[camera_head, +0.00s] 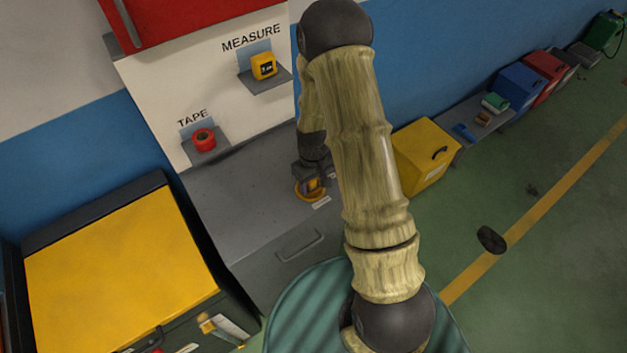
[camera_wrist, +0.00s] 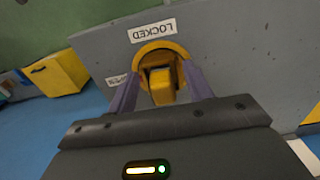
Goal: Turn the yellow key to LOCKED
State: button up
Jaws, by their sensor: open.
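The yellow key (camera_wrist: 161,85) shows in the wrist view as a blocky grip in front of a round yellow ring (camera_wrist: 160,48) on a grey surface. A white LOCKED label (camera_wrist: 153,31) lies just beyond the ring, upside down in this view. A second label (camera_wrist: 117,79) at the left is partly hidden and unreadable. My gripper (camera_wrist: 160,71) is open, with one finger on each side of the key. I cannot tell whether the fingers touch it. In the head view my gripper (camera_head: 314,176) is over the grey cabinet top, covering most of the key.
The grey cabinet (camera_head: 240,210) has a handle on its front. A yellow-topped unit (camera_head: 115,255) stands left of it, and a yellow box (camera_head: 425,155) stands right. Shelves above hold red tape (camera_head: 203,139) and a yellow tape measure (camera_head: 264,65).

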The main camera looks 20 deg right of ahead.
jog(key=c, duration=1.1)
jog(key=shift+o, duration=0.2)
jog(key=m, duration=0.3)
jog(key=shift+a+r+m, duration=0.1)
jog(key=shift+a+m, duration=0.15)
jog(key=shift+m, duration=0.05)
jog(key=shift+a+m, duration=0.1)
jog(key=shift+m, duration=0.8)
jog(key=shift+a+m+p, duration=0.15)
jog(key=shift+m+p, duration=0.15)
jog(key=shift+m, duration=0.6)
jog(key=m, duration=0.2)
jog(key=shift+a+m+p, duration=0.15)
jog(key=shift+m+p, duration=0.15)
jog(key=shift+p, duration=0.05)
jog(key=shift+w+m, duration=0.15)
jog(key=shift+m, duration=0.35)
